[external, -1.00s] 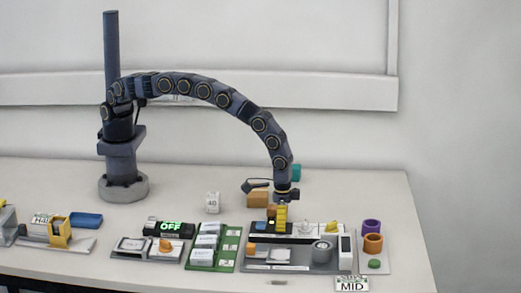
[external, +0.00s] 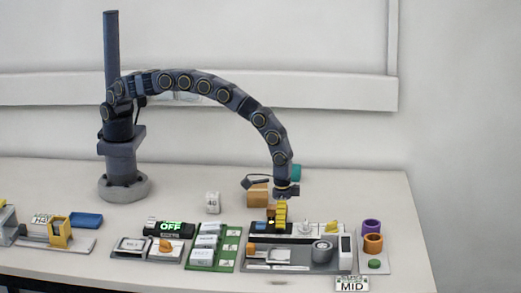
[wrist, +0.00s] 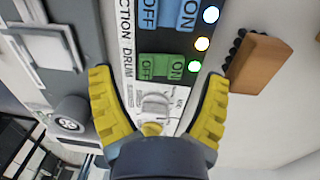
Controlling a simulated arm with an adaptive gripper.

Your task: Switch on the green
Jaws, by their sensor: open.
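The green switch (wrist: 168,67) shows in the wrist view, marked ON on its right half and OFF on its left. It sits on a dark panel below a blue switch (wrist: 166,14). My gripper (wrist: 158,75) is open, its yellow fingers spread to either side of the green switch with nothing between them. In the external view my gripper (external: 281,212) hangs over the back of the panel at the right of the table; the green switch cannot be made out there.
Lights (wrist: 202,44) line the panel's right edge, and a brown block (wrist: 257,64) lies beside the right finger. A green board (external: 224,262) with white cards stands left of the panel.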

